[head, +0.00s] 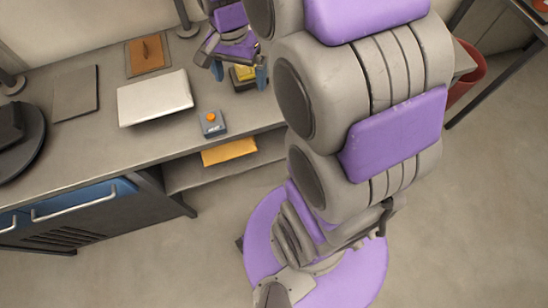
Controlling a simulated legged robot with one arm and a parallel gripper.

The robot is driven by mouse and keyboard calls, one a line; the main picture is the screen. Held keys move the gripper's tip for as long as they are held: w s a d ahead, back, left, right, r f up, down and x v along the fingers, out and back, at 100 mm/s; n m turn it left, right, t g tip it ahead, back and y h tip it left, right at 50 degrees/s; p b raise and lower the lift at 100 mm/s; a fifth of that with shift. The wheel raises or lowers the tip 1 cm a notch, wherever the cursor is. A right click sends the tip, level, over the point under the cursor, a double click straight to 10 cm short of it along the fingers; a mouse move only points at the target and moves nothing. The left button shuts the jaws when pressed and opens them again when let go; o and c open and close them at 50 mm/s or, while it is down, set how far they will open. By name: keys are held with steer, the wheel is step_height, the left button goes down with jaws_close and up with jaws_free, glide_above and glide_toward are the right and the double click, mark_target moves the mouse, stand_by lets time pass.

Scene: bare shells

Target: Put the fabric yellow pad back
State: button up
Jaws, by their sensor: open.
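A flat yellow-orange pad (229,151) lies on the low shelf under the desk top; its fabric cannot be made out. A small yellow object (245,73) with a dark base sits on the desk at my gripper (239,74). My gripper has blue fingertips and is open, with one finger to the left and one to the right of this small yellow object. I cannot tell whether the fingers touch it. My gripper's body hides part of its top. Which of the two yellow things is the task's pad is not clear.
On the desk (95,160) lie a silver closed laptop (155,97), a grey box with an orange button (212,123), a brown pad (148,55) and a dark grey pad (76,93). A dark round base (20,150) stands at left. A red bin (468,75) is at right.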

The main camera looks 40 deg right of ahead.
steer(key=s+a+n, duration=0.2)
steer(key=s+n, duration=0.3)
steer(key=s, duration=0.6)
steer(key=s+a+f+n, duration=0.1)
steer(key=s+a+n, duration=0.2)
steer(key=s, duration=0.7)
steer(key=n, duration=0.2)
steer(key=shift+s+a+n+g, duration=0.2)
steer(key=shift+s+n+g, duration=0.1)
steer(key=shift+s+g, duration=0.1)
stand_by(0.7)
